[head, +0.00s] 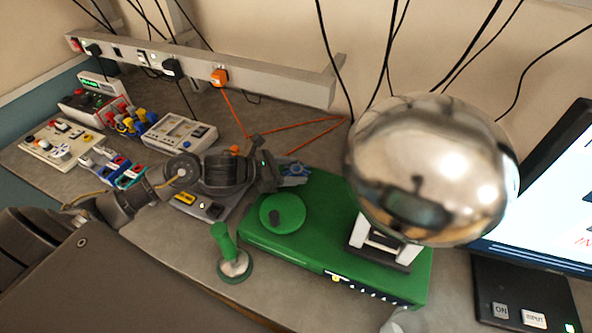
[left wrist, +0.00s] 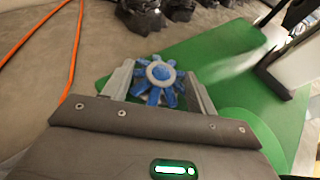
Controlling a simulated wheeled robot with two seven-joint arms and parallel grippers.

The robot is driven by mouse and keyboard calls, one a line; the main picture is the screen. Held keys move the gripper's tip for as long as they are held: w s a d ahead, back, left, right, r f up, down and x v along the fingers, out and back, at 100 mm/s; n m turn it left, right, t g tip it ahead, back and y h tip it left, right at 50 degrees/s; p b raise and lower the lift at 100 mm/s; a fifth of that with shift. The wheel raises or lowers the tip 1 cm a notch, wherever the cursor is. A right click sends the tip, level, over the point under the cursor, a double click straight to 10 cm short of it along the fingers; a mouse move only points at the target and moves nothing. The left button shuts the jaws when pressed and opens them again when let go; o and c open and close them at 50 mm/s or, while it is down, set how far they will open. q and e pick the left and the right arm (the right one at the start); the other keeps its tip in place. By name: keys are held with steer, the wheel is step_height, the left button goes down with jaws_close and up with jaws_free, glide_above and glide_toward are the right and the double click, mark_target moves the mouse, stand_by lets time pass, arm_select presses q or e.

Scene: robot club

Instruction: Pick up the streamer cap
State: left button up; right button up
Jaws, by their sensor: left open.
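The streamer cap, a blue spoked piece with a pale ring in its middle (left wrist: 161,74), shows in the left wrist view between the two grey fingers of my left gripper (left wrist: 160,84). The fingers are apart, one on each side of it; I cannot tell whether they touch it. In the head view the cap (head: 294,171) shows as a small blue patch just right of my left gripper (head: 277,174), at the back left of the green base (head: 325,205). The gripper partly hides it there. My right gripper is not in view.
A large shiny metal sphere (head: 430,165) rises over the green base's right part. A green disc (head: 282,213) with a dark knob lies on the base. A green-handled tool (head: 231,256) stands in front. Orange cable (head: 300,130) runs behind. Several electronics boxes fill the left.

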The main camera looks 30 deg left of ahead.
arm_select(q)
steer(key=shift+c, duration=0.4)
steer(key=c, duration=1)
steer(key=shift+r+b, duration=0.6)
steer(key=shift+b, duration=0.05)
steer(key=shift+r+b, duration=0.6)
steer(key=shift+r, duration=0.2)
steer(key=s+d+r, duration=0.4)
steer(key=s+r, duration=0.1)
steer(key=r, duration=0.2)
steer(key=shift+s+d+r, duration=0.25)
steer(key=shift+s+d, duration=0.15)
steer(key=s+d+r+p, duration=0.3)
steer(key=s+d+p, duration=0.1)
steer(key=p, duration=0.5)
steer(key=shift+s+p, duration=0.3)
steer(key=shift+s, duration=0.2)
steer(key=shift+d+f, duration=0.1)
steer(key=shift+f, duration=0.05)
